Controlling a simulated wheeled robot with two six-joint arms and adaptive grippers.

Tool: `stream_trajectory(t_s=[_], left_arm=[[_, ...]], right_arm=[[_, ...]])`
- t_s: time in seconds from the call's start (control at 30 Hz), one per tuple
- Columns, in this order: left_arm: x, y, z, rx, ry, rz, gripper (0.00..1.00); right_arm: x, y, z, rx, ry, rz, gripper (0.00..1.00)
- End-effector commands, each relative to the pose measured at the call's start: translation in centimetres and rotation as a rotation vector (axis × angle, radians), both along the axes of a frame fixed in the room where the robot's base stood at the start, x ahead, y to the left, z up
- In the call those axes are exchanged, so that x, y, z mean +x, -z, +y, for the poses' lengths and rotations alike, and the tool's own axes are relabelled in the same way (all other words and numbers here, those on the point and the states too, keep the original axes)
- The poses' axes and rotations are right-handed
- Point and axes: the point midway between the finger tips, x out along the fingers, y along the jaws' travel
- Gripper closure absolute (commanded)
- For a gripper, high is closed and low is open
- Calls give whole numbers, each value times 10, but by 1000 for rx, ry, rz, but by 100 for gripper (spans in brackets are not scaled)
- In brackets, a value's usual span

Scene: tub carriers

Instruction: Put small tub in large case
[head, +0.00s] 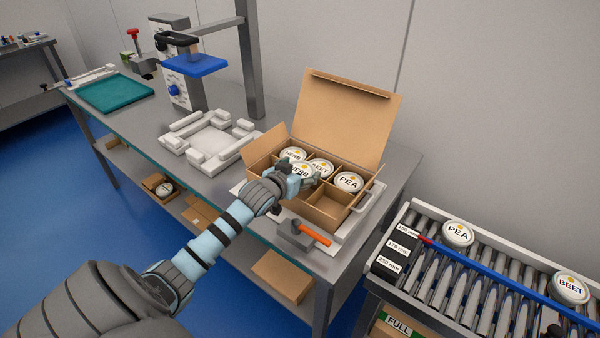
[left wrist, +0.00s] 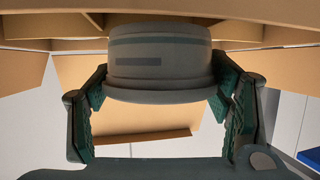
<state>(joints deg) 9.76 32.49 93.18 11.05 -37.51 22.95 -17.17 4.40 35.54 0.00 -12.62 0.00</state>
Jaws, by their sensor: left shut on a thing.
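The large case (head: 345,118) is an open cardboard box with dividers and a raised lid, on the grey bench. My left gripper (head: 304,180) is shut on a small white tub with a HERB label (head: 301,169), over the case's front-left part. The left wrist view shows this tub (left wrist: 160,62) between the green finger pads (left wrist: 162,90), close to the cardboard dividers; I cannot tell whether its base is inside a compartment. Another HERB tub (head: 292,153), a BEET tub (head: 320,166) and a PEA tub (head: 348,181) sit in other compartments. The front-right compartment (head: 327,207) looks empty.
A white fixture (head: 208,142) lies left of the case. An orange-handled tool (head: 311,233) lies on a grey block in front. A roller conveyor (head: 480,275) at right carries a PEA tub (head: 457,233) and a BEET tub (head: 571,288). A press with a blue plate (head: 195,66) stands behind.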

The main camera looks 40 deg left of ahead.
Motion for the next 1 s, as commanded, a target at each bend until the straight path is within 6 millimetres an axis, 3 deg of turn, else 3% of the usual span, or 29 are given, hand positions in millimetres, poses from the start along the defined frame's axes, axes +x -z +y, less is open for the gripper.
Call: stream_trajectory(t_s=[0.57,0.6,0.7,1.0], left_arm=[[0,11,0,-1,1,-1,62],[0,11,0,-1,0,1,25],[0,11,0,-1,0,0,9],[0,11,0,-1,0,1,8]], right_arm=[[0,2,-3,-4,-2,0,60],[0,2,-3,-4,-2,0,60],[0,2,-3,-4,-2,0,60],[0,2,-3,-4,-2,0,60]])
